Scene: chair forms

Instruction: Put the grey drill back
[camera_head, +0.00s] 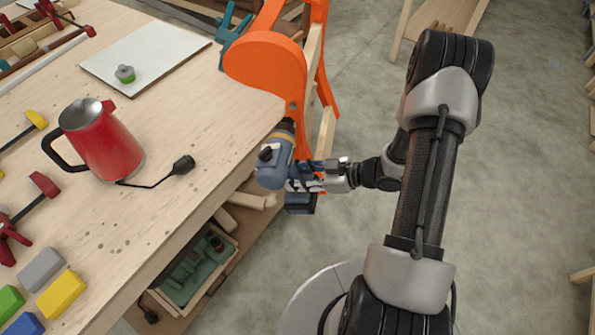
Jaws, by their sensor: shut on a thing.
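The grey-blue drill (273,170) has a yellow band and a dark chuck that points up toward the orange chair form. My gripper (304,178) is shut on the drill, around its handle as far as I can see. It holds the drill just off the right edge of the workbench (220,125). The drill's dark battery base (300,202) hangs below the gripper. The chuck's tip is very close to the orange form, and I cannot tell whether they touch. Below the bench top, an open drawer or tray (232,262) shows a green insert with shaped recesses.
An orange chair form (265,68) stands at the bench's far right corner. A red kettle (103,142) with a cord, a white board (150,75), red clamps (40,186) and coloured blocks (62,294) lie on the bench. The floor (530,170) at right is mostly clear.

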